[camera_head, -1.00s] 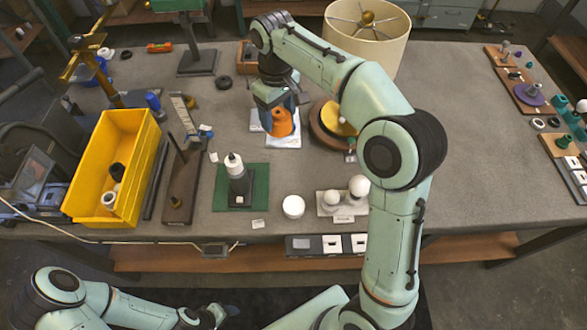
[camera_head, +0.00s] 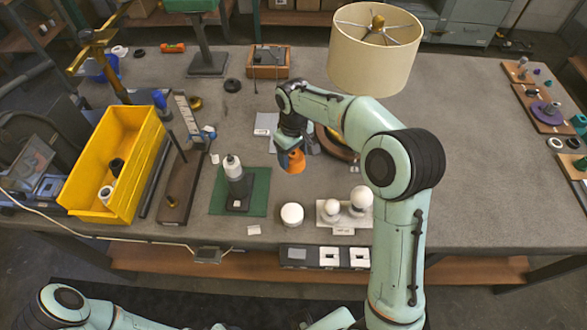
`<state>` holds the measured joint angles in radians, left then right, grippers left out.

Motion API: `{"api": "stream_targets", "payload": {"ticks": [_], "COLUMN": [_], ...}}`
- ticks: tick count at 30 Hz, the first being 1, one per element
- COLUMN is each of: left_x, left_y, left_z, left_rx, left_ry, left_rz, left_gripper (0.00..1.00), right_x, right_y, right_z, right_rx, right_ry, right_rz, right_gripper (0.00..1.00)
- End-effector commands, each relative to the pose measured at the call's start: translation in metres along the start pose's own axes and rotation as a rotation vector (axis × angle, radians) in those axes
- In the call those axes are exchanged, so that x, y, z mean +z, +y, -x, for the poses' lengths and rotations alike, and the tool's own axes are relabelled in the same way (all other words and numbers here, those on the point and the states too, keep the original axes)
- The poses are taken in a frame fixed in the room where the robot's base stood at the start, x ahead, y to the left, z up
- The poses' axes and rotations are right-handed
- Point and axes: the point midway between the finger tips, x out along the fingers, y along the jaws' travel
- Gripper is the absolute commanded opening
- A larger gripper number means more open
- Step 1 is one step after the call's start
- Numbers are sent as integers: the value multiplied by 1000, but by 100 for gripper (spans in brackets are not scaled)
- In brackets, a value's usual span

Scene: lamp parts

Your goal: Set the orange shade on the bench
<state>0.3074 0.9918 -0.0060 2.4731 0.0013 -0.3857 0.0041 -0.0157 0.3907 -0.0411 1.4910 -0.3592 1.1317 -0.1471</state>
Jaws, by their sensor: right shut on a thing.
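The orange shade (camera_head: 296,160) is a small cone at the middle of the bench. My right gripper (camera_head: 289,157) is shut on it from above and behind, hiding part of it. I cannot tell whether the shade touches the surface below. The grey bench (camera_head: 465,150) spreads under everything. My left arm lies low at the bottom left, off the bench, and its fingertips cannot be made out.
A green mat (camera_head: 258,190) with a bottle-like part, a white round part (camera_head: 292,214) and white bulbs on a stand (camera_head: 343,214) lie nearby. A yellow bin (camera_head: 85,190) stands left. A large cream lampshade (camera_head: 372,70) stands behind. The bench's right middle is clear.

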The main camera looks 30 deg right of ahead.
Motion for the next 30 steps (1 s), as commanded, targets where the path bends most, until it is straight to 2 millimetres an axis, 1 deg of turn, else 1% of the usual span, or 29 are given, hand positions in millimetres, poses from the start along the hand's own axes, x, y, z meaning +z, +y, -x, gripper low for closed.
{"api": "stream_targets", "payload": {"ticks": [1, 5, 8, 12, 15, 28, 29, 30], "left_x": [0, 1, 1, 2, 3, 3, 4, 3], "left_y": [0, -1, -2, -3, -3, -4, -4, -4], "left_z": [-1, -2, -3, -6, -7, -9, -9, -8], "left_rx": [0, 0, -1, -1, -1, -2, -2, -2], "left_ry": [-1, -1, -2, -4, -4, -5, -5, -5], "left_rz": [0, 0, 0, 1, 1, 2, 2, 2], "left_gripper": [61, 61, 61, 61, 61, 61, 61, 61], "right_x": [0, 0, 0, 1, 0, 0, 0, 0], "right_y": [0, 0, 0, 0, 0, 0, 0, 0], "right_z": [-6, -14, -29, -54, -65, -71, -72, -71], "right_rx": [0, 0, 0, 0, 1, 1, 1, 1], "right_ry": [-1, 0, -3, -3, -1, 1, 1, 1], "right_rz": [0, 0, 0, 1, 1, 0, 0, 0], "right_gripper": [36, 36, 36, 36, 36, 36, 70, 84]}}
